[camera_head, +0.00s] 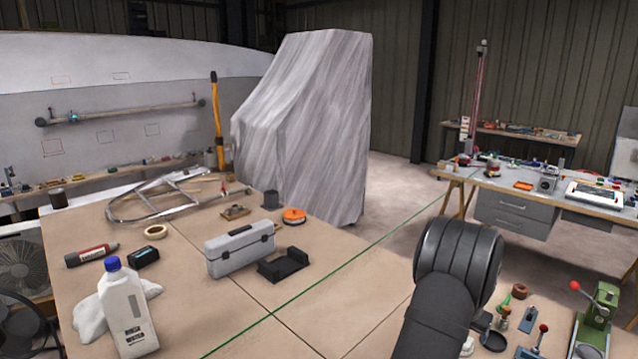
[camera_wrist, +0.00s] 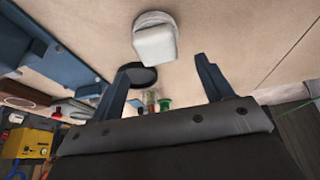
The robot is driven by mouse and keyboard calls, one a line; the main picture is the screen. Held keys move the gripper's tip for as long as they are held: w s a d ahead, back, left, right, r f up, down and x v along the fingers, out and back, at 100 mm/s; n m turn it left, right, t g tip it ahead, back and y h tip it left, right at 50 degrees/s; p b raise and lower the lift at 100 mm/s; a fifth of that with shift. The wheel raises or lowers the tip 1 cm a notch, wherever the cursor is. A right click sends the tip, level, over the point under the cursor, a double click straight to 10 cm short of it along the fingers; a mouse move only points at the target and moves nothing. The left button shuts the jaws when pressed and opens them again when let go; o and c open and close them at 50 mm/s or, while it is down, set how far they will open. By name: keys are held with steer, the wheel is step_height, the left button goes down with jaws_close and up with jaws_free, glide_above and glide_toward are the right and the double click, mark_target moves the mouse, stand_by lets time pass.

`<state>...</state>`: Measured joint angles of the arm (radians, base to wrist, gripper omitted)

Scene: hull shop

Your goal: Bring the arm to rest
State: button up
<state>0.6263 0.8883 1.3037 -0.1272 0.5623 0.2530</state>
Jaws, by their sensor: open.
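In the wrist view my gripper (camera_wrist: 163,88) shows its two dark fingers spread apart. Nothing sits between the fingers. Beyond them in the wrist view are a white rounded object (camera_wrist: 155,38) and a dark round ring or dish (camera_wrist: 137,75), both on the tan table surface; I cannot tell what they are. In the head view my dark arm (camera_head: 455,275) rises at the lower right over the table (camera_head: 350,310). The gripper's fingers are hidden in that view.
On the table stand a grey toolbox (camera_head: 240,250), a black tray (camera_head: 284,264), an orange disc (camera_head: 293,216) and a white bottle (camera_head: 128,310). A green press with a red-knobbed lever (camera_head: 598,320) and small parts crowd the right. The table's middle front is fairly clear.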

steer(key=s+d+r, duration=0.5)
steer(key=s+r, duration=0.2)
steer(key=s, duration=0.4)
steer(key=w+a+n+y, duration=0.1)
steer(key=w+a+n, duration=0.1)
steer(key=w+a, duration=0.7)
steer(key=w+a+n, duration=0.2)
steer(key=w+a, duration=0.3)
steer(key=a, duration=0.8)
steer(key=w+a+n+y, duration=0.1)
steer(key=a+n, duration=0.1)
steer(key=a, duration=1.1)
steer(key=w+a+n+t+y, duration=0.1)
steer(key=w+a+n, duration=0.1)
steer(key=a, duration=1.2)
steer(key=shift+w, duration=0.3)
steer(key=shift+f, duration=0.1)
